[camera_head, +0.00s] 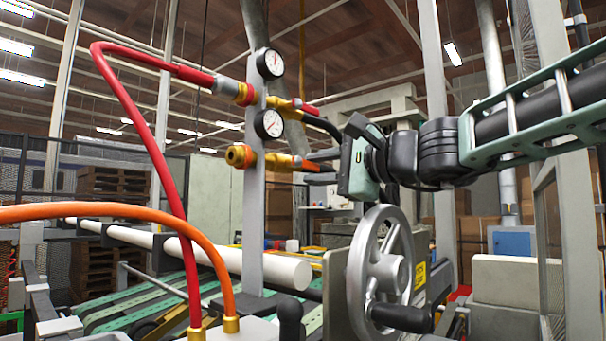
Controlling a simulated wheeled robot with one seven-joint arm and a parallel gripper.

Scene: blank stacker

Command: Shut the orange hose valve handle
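The orange valve handle (285,161) reaches right from a brass and orange valve fitting (240,156) on a grey upright post. It lies about level. My gripper (318,167) comes in from the right, with one finger above the other and a gap between them. The tip of the orange handle is at or between the fingertips. I cannot tell whether either finger touches it. The orange hose (120,212) arches at the lower left, down to a brass fitting on a grey housing.
Above the orange handle are a red valve handle (290,104) and two gauges (270,63). A red hose (135,110) arches at left. A silver handwheel (383,262) stands below my gripper. A white roller (245,262) crosses behind the post.

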